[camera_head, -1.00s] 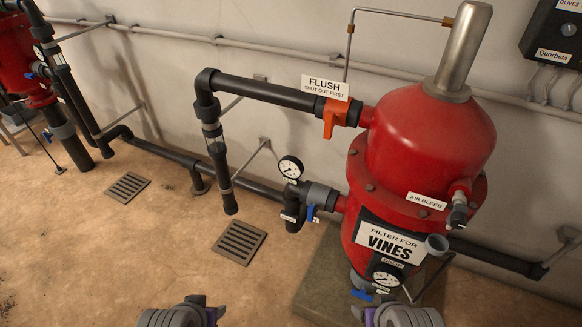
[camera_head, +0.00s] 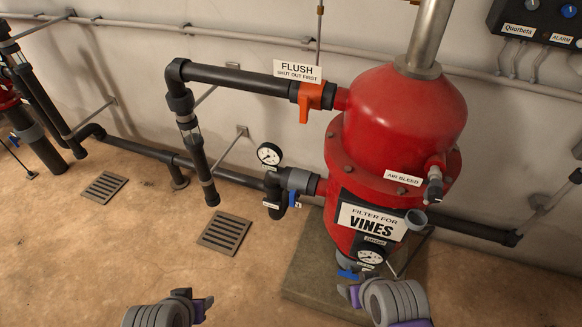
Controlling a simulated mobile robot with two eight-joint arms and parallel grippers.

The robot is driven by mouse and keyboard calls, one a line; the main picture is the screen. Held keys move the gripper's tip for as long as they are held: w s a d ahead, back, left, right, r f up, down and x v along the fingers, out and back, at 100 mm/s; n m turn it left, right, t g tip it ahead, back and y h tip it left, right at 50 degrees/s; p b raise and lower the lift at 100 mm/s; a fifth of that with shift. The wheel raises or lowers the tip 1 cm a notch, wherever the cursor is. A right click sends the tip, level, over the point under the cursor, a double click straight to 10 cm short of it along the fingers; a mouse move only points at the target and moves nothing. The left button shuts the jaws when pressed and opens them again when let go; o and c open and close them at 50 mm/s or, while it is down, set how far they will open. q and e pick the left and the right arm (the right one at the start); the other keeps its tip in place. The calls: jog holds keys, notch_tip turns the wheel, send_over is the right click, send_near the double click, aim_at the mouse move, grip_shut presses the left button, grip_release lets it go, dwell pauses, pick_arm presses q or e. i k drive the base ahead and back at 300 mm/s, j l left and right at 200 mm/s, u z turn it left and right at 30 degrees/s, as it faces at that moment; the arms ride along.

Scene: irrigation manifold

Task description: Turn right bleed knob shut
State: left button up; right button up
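The air bleed knob (camera_head: 434,190) is a small dark grey fitting on a red stub at the right side of the red filter vessel (camera_head: 395,120). A white AIR BLEED label (camera_head: 403,178) is beside it. My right gripper (camera_head: 347,291) is at the bottom of the view, below and left of the knob and well apart from it. It points left, near the vessel's lower gauge. My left gripper (camera_head: 203,303) is low over the floor, far left of the vessel. Both appear to hold nothing, but their finger gaps are too small to judge.
A gauge (camera_head: 370,257) and blue handle (camera_head: 347,274) are low on the vessel. An orange flush handle (camera_head: 304,103) is at upper left. Another gauge (camera_head: 269,154) stands left.

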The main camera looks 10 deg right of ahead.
aim_at(435, 194)
jog(key=l+z, duration=0.15)
jog(key=z, duration=1.2)
jog(key=k+l, duration=0.05)
